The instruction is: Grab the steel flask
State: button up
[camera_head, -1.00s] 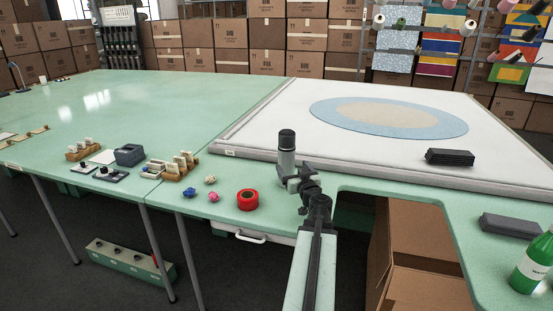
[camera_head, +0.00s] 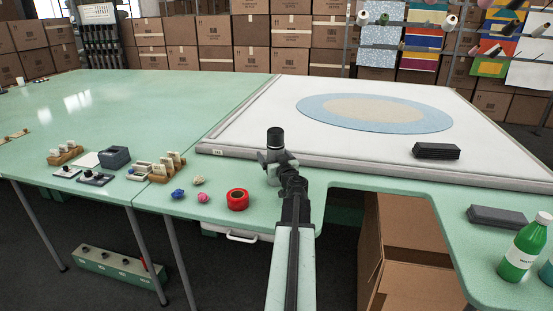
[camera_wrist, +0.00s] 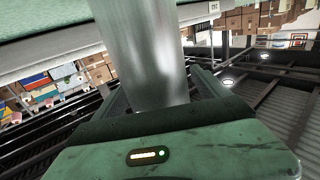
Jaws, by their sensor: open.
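The steel flask stands upright near the front edge of the green table, its black cap (camera_head: 274,137) showing above my gripper (camera_head: 275,160). Most of its body is hidden behind my gripper in the head view. In the wrist view the flask's shiny steel body (camera_wrist: 150,50) rises between the two fingers of my gripper (camera_wrist: 157,88), with a finger at each side. My gripper is open around it. I cannot tell whether either finger touches the steel.
A red tape roll (camera_head: 238,199) and small yarn balls (camera_head: 178,194) lie left of the flask. A white framed panel (camera_head: 300,155) lies just behind it.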

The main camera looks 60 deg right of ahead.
grip_shut()
jog(key=shift+r, duration=0.1)
dwell(0.3)
